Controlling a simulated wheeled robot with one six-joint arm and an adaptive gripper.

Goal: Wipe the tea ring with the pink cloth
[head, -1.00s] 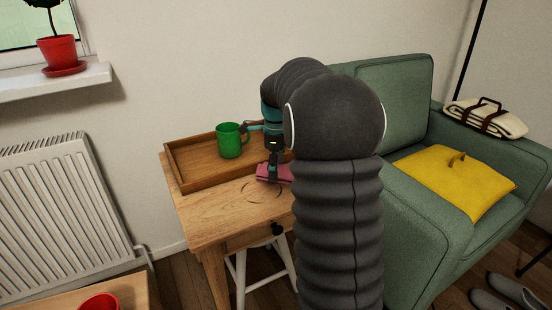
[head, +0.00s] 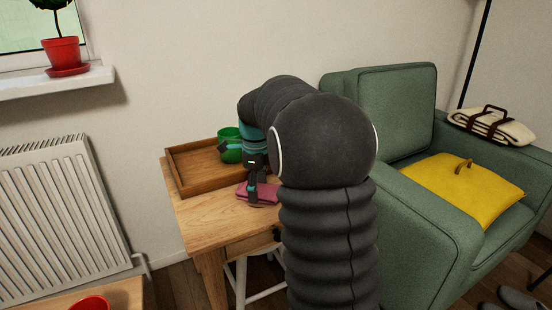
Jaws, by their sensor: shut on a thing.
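The pink cloth (head: 243,194) lies folded at the front part of the small wooden table (head: 208,222), in front of the tray. My gripper (head: 254,198) is over the cloth and shut on it, pointing down, with the cloth at or very close to the tabletop. The tea ring does not show now. The cloth and my gripper cover the spot where it was seen earlier. My dark arm hides the right part of the table.
A wooden tray (head: 186,187) with a green mug (head: 229,136) stands at the back of the table, close behind my gripper. A green armchair (head: 405,190) with a yellow cushion (head: 465,186) is on the right. A white stool (head: 240,280) stands under the table. The table's left front is clear.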

